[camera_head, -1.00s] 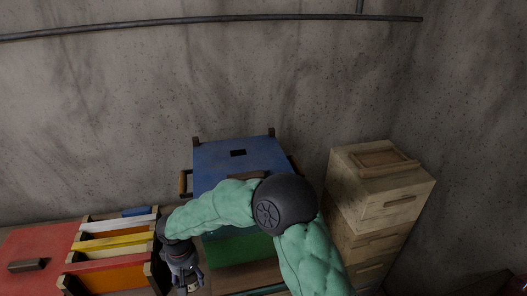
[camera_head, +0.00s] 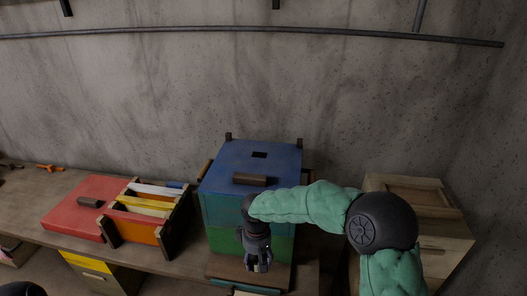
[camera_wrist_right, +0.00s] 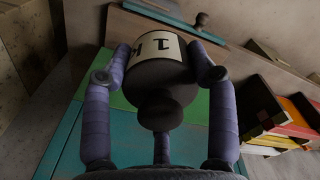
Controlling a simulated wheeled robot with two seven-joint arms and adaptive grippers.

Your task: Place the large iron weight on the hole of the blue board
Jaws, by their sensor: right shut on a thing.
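The blue board (camera_head: 285,160) is the top of a blue and green box standing against the wall. A small dark square hole (camera_head: 259,155) shows near its back edge. My right gripper (camera_head: 258,266) is in front of the box and below the board's level, pointing down. In the right wrist view its fingers (camera_wrist_right: 160,70) are shut around a dark cylindrical iron weight (camera_wrist_right: 162,92) with a knob and a pale label marked "1". In the head view I cannot clearly make out the weight at the fingertips. My left gripper is not in view.
A brown handle block (camera_head: 250,180) lies near the board's front edge. A red box (camera_head: 75,215) and a rack of coloured frames (camera_head: 150,205) stand to the left. Pale wooden drawers (camera_head: 440,235) stand at right. The bench (camera_head: 35,195) is mostly clear at far left.

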